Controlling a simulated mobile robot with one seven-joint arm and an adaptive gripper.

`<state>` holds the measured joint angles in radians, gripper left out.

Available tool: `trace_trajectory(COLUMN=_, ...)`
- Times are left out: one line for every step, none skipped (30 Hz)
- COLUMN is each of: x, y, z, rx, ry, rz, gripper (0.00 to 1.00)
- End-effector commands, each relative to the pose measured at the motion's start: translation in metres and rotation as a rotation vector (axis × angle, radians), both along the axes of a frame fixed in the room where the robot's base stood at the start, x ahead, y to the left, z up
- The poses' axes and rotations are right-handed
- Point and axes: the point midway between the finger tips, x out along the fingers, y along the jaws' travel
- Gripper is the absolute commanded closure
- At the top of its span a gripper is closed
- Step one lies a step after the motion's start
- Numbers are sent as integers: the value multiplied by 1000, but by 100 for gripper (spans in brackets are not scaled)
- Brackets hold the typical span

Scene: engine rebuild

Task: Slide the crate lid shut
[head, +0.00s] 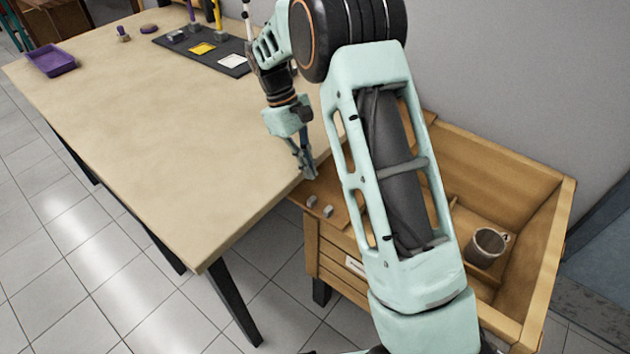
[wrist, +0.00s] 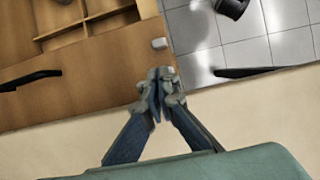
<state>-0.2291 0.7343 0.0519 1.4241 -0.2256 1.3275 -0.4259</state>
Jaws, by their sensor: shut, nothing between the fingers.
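The wooden crate (head: 545,262) stands at the right end of the table, and its right part is open from above. My gripper (head: 309,176) is shut and empty, pointing down at the lid's left end beside the table edge. I cannot tell whether the fingertips touch the lid. My arm hides the middle of the crate.
A brown mug (head: 487,246) stands inside the crate, among low dividers (wrist: 90,15). The beige table (head: 190,130) is mostly clear. A purple tray (head: 51,60) and a dark mat (head: 205,52) lie at its far end. A grey wall stands behind the crate.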

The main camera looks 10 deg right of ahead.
Motion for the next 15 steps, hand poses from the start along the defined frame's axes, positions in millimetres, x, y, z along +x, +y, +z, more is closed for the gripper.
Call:
trace_trajectory(x=-3, y=-3, z=-9, rx=-1, ry=3, rz=-2, gripper=100)
trace_trajectory(x=-5, y=-4, z=-13, rx=-1, ry=3, rz=-2, gripper=100)
trace_trajectory(x=-6, y=-7, z=-20, rx=-1, ry=3, rz=-3, gripper=100)
trace_trajectory(x=-8, y=-8, z=-26, rx=-2, ry=4, rz=-3, gripper=100)
trace_trajectory(x=-10, y=-10, z=-31, rx=-2, ry=4, rz=-3, gripper=100)
trace_trajectory(x=-12, y=-12, z=-39, rx=-1, ry=3, rz=-3, gripper=100)
trace_trajectory(x=-13, y=-13, z=-44, rx=-2, ry=4, rz=-3, gripper=100)
trace_trajectory(x=-14, y=-15, z=-49, rx=-1, ry=2, rz=-4, gripper=100)
trace_trajectory(x=-16, y=-17, z=-55, rx=-2, ry=3, rz=-4, gripper=100)
trace_trajectory(x=-17, y=-18, z=-59, rx=-1, ry=2, rz=-4, gripper=100)
trace_trajectory(x=-18, y=-19, z=-63, rx=-2, ry=1, rz=-3, gripper=100)
trace_trajectory(x=-20, y=-20, z=-68, rx=-1, ry=1, rz=-3, gripper=100)
trace_trajectory(x=-20, y=-21, z=-71, rx=-1, ry=1, rz=-3, gripper=100)
trace_trajectory(x=-21, y=-22, z=-74, rx=-1, ry=1, rz=-3, gripper=100)
trace_trajectory(x=-22, y=-23, z=-77, rx=-1, ry=0, rz=-3, gripper=100)
